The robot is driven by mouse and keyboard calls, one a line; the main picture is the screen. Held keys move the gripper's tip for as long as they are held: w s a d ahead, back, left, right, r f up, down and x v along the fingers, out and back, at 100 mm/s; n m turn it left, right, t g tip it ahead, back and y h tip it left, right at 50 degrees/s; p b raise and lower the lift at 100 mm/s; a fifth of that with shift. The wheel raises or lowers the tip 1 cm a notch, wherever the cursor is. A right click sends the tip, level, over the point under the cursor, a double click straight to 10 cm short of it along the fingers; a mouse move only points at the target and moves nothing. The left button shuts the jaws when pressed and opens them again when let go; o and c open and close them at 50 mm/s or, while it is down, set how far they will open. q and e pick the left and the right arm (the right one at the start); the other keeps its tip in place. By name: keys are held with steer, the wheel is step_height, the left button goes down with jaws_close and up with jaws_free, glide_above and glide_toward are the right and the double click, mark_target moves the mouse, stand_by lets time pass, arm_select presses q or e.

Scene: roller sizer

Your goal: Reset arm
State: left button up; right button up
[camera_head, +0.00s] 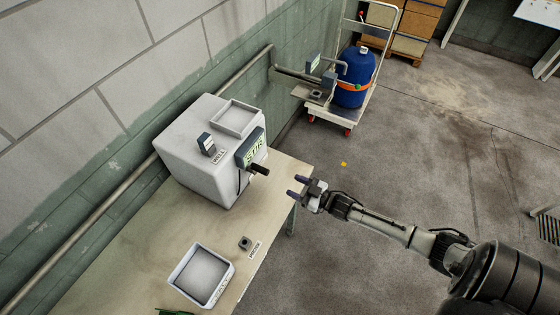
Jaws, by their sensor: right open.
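My right gripper (301,187) is open and empty, with its two dark fingertips apart. It hangs in the air just past the table's right edge, with the floor below it. My right arm reaches to it from the lower right. The white box-shaped machine (187,163) stands on the table to the left of the gripper. A dark knob or handle (260,169) sticks out of the machine's front toward the gripper, with a gap between them. My left gripper is not in view.
A cart (327,113) with a blue barrel (352,80) stands at the back. Boxes (415,25) are stacked behind it.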

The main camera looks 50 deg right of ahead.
step_height(320, 180, down, 6)
steer(key=d+g+h, duration=0.3)
steer(key=g+h, duration=0.1)
steer(key=g, duration=0.1)
steer(key=s+a+r+m+g+h, duration=0.1)
steer(key=s+a+r+g, duration=0.3)
steer(key=s+a+r, duration=0.3)
steer(key=s+a+r+m+g, duration=0.1)
steer(key=s+a+r+g, duration=0.3)
steer(key=s+a, duration=0.6)
steer(key=s+a+f+m+g, duration=0.1)
steer(key=s+a+f, duration=0.15)
steer(key=s, duration=0.35)
step_height(320, 180, up, 19)
steer(key=p, duration=1.7)
steer(key=shift+w+a+f+y+p, duration=0.15)
steer(key=shift+w+a+y+p, duration=0.05)
steer(key=shift+a+y+p, duration=0.1)
